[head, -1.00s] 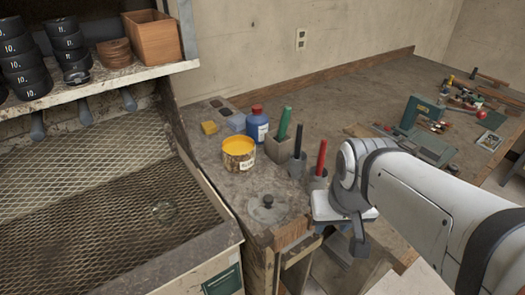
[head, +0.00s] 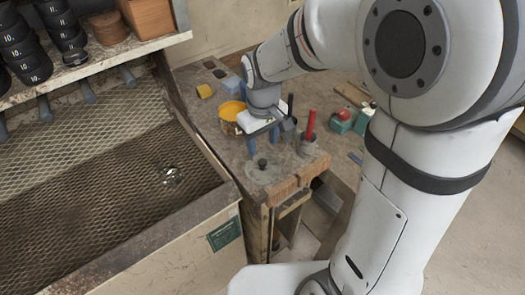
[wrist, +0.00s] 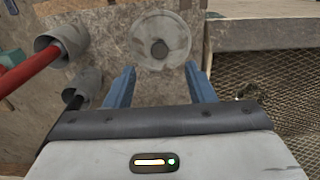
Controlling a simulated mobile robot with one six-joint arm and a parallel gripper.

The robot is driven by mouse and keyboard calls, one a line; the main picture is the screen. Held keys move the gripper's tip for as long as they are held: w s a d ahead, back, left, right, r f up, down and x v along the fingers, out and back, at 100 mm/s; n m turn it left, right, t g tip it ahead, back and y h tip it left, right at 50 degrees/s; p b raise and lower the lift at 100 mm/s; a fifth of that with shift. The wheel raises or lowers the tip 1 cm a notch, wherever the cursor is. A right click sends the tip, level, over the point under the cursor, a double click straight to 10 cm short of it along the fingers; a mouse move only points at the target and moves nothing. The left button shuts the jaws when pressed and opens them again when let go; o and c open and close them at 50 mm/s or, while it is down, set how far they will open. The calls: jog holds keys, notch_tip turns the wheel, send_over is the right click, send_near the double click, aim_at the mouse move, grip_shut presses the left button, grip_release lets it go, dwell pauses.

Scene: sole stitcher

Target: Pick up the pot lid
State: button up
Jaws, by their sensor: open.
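The pot lid (head: 263,170) is a flat, round, greyish disc with a dark knob in its middle. It lies on the worn bench top near the front corner. In the wrist view the lid (wrist: 178,46) lies just past my fingertips, roughly centred between them. My gripper (head: 263,140) points down above the bench, behind the lid in the head view. Its two blue fingers are apart and nothing is between them in the wrist view (wrist: 160,75). The gripper is apart from the lid.
A yellow-topped pot (head: 231,110) stands left of my gripper. Cups holding a red-handled tool (head: 310,125) and a black-handled tool (head: 290,105) stand close on its right. A mesh-bottomed tray (head: 110,190) lies left of the bench.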

aim_at(262, 160)
notch_tip(262, 160, down, 7)
jog(key=shift+w+p, duration=0.15)
jog(key=shift+p, duration=0.6)
jog(key=c, duration=1.1)
jog(key=shift+o, duration=0.2)
